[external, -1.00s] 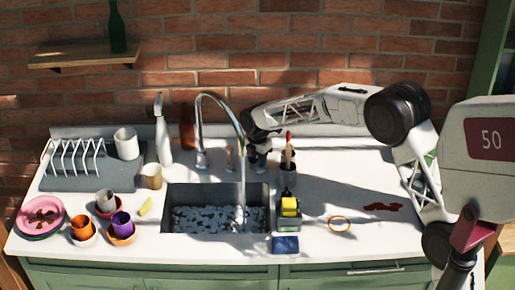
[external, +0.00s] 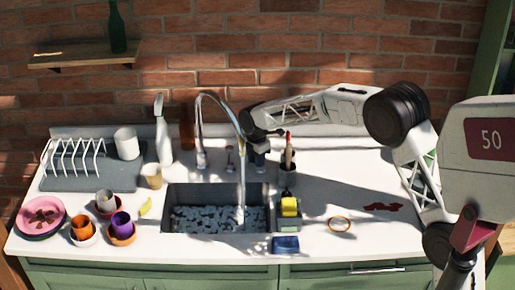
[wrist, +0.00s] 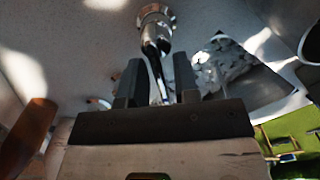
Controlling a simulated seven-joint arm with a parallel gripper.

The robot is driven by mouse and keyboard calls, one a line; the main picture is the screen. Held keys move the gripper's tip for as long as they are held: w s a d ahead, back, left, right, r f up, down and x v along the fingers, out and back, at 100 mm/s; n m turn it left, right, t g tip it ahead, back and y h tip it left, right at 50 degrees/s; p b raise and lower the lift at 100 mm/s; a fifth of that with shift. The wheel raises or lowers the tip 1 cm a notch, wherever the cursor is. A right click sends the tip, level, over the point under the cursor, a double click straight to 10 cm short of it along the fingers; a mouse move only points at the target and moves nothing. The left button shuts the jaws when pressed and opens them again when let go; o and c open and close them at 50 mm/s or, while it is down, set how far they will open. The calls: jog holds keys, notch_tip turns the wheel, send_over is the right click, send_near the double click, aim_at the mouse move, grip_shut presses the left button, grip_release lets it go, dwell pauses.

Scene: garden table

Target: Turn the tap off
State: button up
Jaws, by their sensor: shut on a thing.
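The chrome gooseneck tap (external: 203,125) stands behind the sink (external: 175,205), and a stream of water (external: 241,185) falls from its spout into the basin. My gripper (external: 259,150) is low behind the sink, just right of the spout. In the wrist view my gripper (wrist: 157,88) has its two dark fingers on either side of a slim chrome tap part (wrist: 155,48), which looks like the handle. The fingers are shut on it. The exact contact is partly hidden between the fingers.
A holder with brushes (external: 287,175) stands close right of my gripper. A yellow sponge (external: 289,206) and a blue sponge (external: 285,244) are right of the sink. Cups, bowls and a dish rack (external: 80,170) fill the left. The counter at right is mostly clear.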

jog(key=m, duration=0.4)
jog(key=shift+w+a, duration=0.2)
jog(key=shift+w, duration=0.15)
jog(key=shift+w+m, duration=0.15)
jog(key=shift+m, duration=0.75)
jog(key=shift+w+m, duration=0.15)
jog(key=shift+m, duration=0.75)
jog(key=o, duration=0.6)
jog(key=shift+c, duration=0.2)
jog(key=shift+r, duration=0.15)
notch_tip(320, 180, up, 8)
jog(key=shift+f, duration=0.2)
